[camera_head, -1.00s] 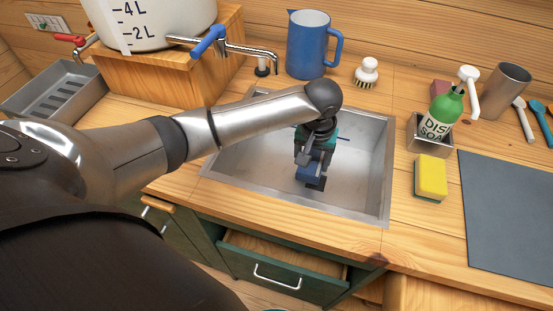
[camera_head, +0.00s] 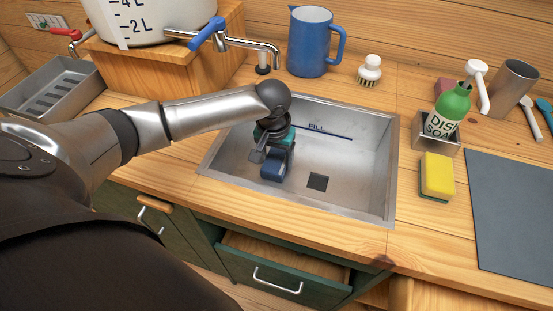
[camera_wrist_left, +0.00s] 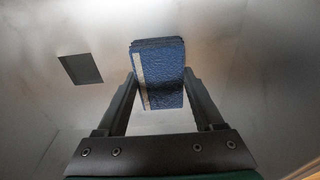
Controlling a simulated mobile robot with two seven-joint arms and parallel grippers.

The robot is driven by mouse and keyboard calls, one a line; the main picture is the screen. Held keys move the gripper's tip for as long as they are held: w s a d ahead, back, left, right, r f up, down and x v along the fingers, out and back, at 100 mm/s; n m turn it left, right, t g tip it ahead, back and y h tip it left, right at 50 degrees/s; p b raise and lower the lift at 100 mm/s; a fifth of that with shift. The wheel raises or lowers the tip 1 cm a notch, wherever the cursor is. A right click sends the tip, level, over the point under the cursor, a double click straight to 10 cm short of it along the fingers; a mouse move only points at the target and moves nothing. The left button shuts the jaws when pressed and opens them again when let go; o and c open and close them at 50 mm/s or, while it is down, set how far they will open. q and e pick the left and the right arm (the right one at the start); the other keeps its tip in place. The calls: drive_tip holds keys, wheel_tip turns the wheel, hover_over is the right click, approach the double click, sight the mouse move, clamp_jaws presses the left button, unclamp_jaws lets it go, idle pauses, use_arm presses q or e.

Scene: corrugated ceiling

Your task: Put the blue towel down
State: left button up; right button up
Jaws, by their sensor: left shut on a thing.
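The blue towel (camera_wrist_left: 160,65), folded and with a pale stripe, is between the fingers of my left gripper (camera_wrist_left: 160,88) in the left wrist view. In the head view, the left gripper (camera_head: 272,162) points down inside the metal sink (camera_head: 350,180), in its left part. The towel (camera_head: 273,171) shows there as a small blue block at the fingertips. I cannot tell whether it touches the sink floor. My right gripper is not in view.
A dark square drain (camera_head: 317,182) is in the sink floor, right of the towel. A faucet (camera_head: 250,48) reaches over from the left. A blue pitcher (camera_head: 309,45) stands behind the sink. Dish soap (camera_head: 446,115) and a yellow sponge (camera_head: 437,175) stand to the right.

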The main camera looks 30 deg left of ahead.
sight(275, 165)
use_arm(q)
drive_tip(key=o, duration=1.5)
drive_tip(key=shift+r, duration=0.15)
drive_tip(key=r+p, duration=0.4)
drive_tip(key=p, duration=0.1)
drive_tip(key=s+r+p, duration=0.1)
drive_tip(key=r+p, duration=0.3)
drive_tip(key=p, duration=0.1)
drive_tip(key=r+p, duration=0.3)
drive_tip(key=p, duration=0.2)
drive_tip(key=shift+s+d+r+p, duration=0.2)
drive_tip(key=shift+r+p, duration=0.2)
